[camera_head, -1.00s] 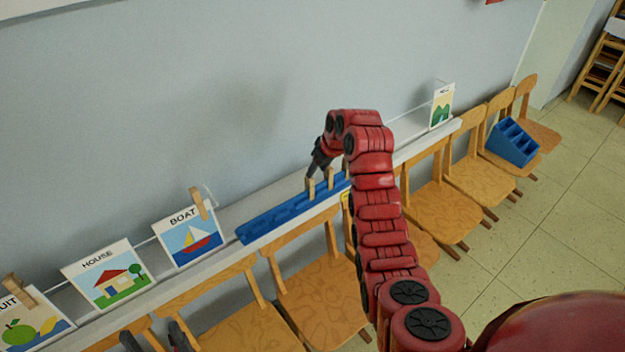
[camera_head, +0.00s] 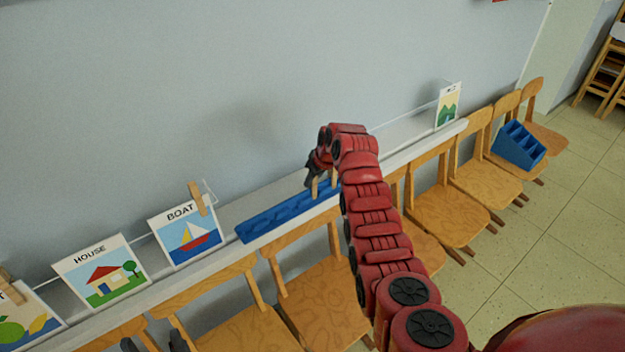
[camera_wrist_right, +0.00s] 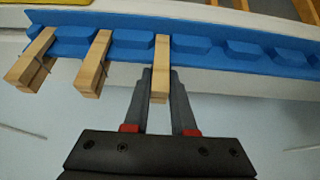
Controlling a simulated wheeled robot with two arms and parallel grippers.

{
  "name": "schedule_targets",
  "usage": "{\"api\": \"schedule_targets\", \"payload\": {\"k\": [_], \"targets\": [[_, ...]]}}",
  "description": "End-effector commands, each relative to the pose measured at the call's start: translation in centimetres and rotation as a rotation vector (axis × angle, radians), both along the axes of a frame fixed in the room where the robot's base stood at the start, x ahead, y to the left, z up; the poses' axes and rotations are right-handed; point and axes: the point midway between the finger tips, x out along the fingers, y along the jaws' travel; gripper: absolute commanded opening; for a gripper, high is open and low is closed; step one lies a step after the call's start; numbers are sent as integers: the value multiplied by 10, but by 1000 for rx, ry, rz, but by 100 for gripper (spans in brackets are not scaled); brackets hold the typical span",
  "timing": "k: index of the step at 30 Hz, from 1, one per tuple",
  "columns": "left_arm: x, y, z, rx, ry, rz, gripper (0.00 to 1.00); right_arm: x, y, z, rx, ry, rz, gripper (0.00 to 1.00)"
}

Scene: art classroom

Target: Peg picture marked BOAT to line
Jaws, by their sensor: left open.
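The white BOAT picture (camera_head: 186,238) stands at the ledge along the wall, tilted in view. A wooden peg (camera_head: 198,198) sits at its top right corner, by the thin line (camera_head: 146,238). My left gripper (camera_head: 153,346) shows only two dark fingertips, apart and empty, at the bottom edge below the picture. My right gripper (camera_head: 312,180) is at the blue peg rack (camera_head: 270,220). In the right wrist view its fingers (camera_wrist_right: 160,75) stand on both sides of a wooden peg (camera_wrist_right: 161,60) on the rack; whether they press on it is unclear.
The HOUSE picture (camera_head: 102,272) and a partly cut-off fruit picture (camera_head: 25,320) with a peg are at left. Another picture (camera_head: 448,105) hangs far right. Two more pegs (camera_wrist_right: 94,65) are on the rack. Wooden chairs (camera_head: 335,295) line the ledge; one holds a blue bin (camera_head: 518,146).

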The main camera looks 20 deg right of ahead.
Motion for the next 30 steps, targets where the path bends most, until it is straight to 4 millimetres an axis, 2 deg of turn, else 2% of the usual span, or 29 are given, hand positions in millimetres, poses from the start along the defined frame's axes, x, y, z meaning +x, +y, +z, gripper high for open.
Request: {"api": "schedule_targets", "payload": {"k": [1,3,4,11,30], "targets": [[0,0,0,0,0,0,72,0,0,0,0,0,0,13],[0,0,0,0,0,0,72,0,0,0,0,0,0,1],[0,0,0,0,0,0,72,0,0,0,0,0,0,0],[0,0,0,0,0,0,72,0,0,3,-1,-1,0,0],[0,0,-2,0,0,0,72,1,0,38,0,-3,0,0]]}}
